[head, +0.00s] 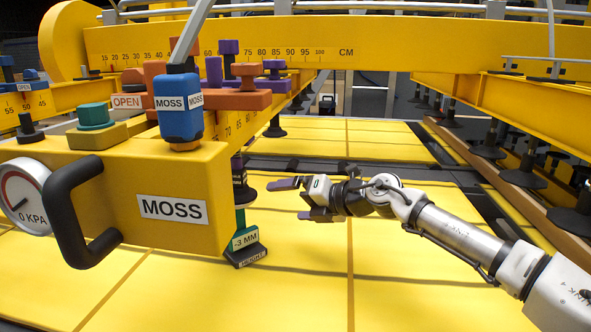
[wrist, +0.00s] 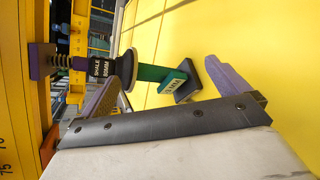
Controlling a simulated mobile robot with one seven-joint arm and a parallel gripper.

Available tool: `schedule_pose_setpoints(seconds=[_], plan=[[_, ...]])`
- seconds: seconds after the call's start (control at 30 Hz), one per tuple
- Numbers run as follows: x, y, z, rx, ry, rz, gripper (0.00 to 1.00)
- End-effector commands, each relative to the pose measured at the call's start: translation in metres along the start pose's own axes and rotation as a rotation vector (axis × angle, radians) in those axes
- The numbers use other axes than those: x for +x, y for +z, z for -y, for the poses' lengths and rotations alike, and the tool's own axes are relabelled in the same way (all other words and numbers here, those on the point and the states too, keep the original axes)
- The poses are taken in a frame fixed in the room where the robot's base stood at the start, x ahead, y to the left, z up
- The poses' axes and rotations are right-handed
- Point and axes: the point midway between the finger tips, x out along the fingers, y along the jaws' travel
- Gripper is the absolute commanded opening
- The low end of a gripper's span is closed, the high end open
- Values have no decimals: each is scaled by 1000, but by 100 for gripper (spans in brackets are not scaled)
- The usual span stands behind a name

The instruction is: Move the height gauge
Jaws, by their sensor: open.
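The height gauge (head: 245,240) is a green piece with a "-3 MM" label and a dark foot marked "HEIGHT". It stands on the yellow sheet beneath the beam, beside the yellow block marked "MOSS". In the wrist view the gauge (wrist: 152,73) appears ahead, between the directions of my two fingers, with its dark foot toward the right finger. My gripper (head: 297,199) is open and empty, to the right of the gauge and apart from it in the head view. Its purple-grey fingers frame the wrist view (wrist: 166,75). The gauge's upper end is partly hidden.
A dark suction cup labelled "SHALE 80MM" (wrist: 122,69) sits close beside the gauge. The "MOSS" block (head: 110,190) with its black handle (head: 75,215) stands left. A yellow beam (head: 530,110) with suction cups runs at right. The yellow sheet (head: 400,280) is clear at front.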

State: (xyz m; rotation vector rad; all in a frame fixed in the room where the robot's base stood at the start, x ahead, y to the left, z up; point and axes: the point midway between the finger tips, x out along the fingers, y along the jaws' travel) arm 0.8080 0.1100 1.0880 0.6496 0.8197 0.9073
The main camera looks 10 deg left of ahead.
Motion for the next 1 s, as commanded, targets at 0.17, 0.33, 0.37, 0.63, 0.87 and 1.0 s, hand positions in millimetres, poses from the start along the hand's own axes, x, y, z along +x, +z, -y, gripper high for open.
schedule_pose_setpoints(seconds=[0.17,0.33,0.37,0.63,0.87,1.0], plan=[[-3,10,-10,378,4,-81,100],[-5,16,-16,738,-16,-162,100],[-6,16,-17,801,-22,-178,100],[-12,23,-30,1361,-111,-309,100],[-17,27,-38,1753,-223,-397,100],[-20,27,-40,1894,-275,-426,100]])
